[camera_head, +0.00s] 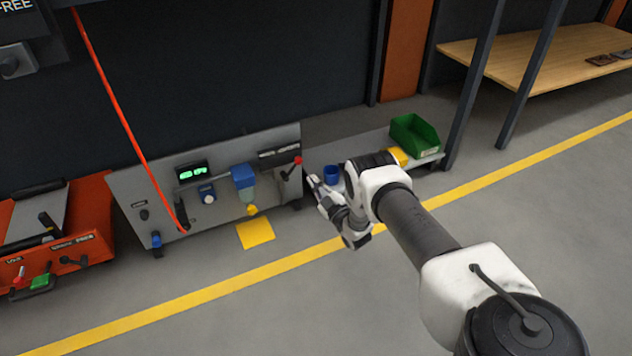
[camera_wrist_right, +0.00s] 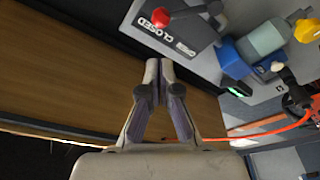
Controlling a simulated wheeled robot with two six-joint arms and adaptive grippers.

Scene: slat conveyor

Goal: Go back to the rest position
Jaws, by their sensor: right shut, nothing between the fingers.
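My right gripper (camera_head: 316,183) is in front of the grey machine panel (camera_head: 135,185), to the right of its lever with a red knob (camera_head: 298,160). In the right wrist view its two fingertips (camera_wrist_right: 159,70) meet, and nothing is between them. That view also shows the red knob (camera_wrist_right: 160,17) and its dark plate (camera_wrist_right: 178,38), reading "CLOSED", beyond the fingers and apart from them. My right arm reaches in from the lower right. My left gripper is not in view.
A low grey shelf (camera_head: 437,158) bears a green bin (camera_head: 414,136), a blue cup (camera_head: 331,174) and a yellow item (camera_head: 398,156). An orange machine (camera_head: 90,217) stands at left. A wooden table (camera_head: 535,60) is at back right. The front floor is clear.

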